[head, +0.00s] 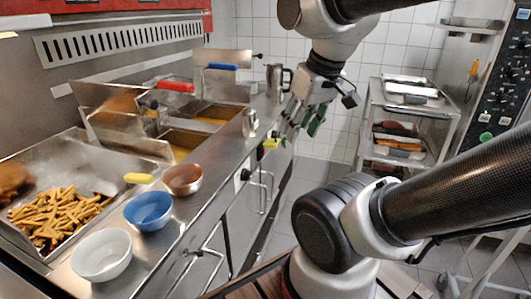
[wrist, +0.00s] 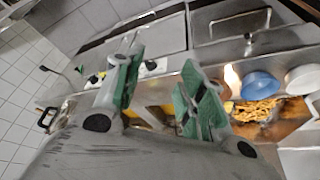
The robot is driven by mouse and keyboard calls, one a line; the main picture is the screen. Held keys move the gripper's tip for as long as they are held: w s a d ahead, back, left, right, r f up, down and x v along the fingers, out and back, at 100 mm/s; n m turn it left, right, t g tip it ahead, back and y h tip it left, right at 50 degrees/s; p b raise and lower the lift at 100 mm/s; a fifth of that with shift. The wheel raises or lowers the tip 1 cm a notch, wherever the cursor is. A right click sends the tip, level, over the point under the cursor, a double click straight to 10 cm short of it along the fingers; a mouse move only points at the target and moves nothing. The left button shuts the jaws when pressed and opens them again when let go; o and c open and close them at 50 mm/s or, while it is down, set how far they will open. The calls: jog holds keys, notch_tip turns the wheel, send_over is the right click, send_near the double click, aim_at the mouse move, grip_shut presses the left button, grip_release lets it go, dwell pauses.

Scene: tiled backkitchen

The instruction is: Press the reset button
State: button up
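My gripper (head: 302,118) is in the air beside the front edge of the steel fryer counter, pointing down. In the wrist view its two green-padded fingers (wrist: 162,92) stand apart with nothing between them. No button marked reset can be read in either view. A yellow piece (head: 270,143) shows on that front near my gripper in the head view. A round green button (head: 486,137) sits on the dark control panel (head: 500,85) at the far right, away from my gripper.
The counter holds fries (head: 58,215), a white bowl (head: 101,262), a blue bowl (head: 149,215), a copper-coloured bowl (head: 183,179), fryer baskets with red (head: 175,87) and blue handles, and a metal jug (head: 276,80). A tray rack (head: 408,118) stands right. Tiled floor lies between.

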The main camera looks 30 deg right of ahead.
grip_shut()
dwell(1.2)
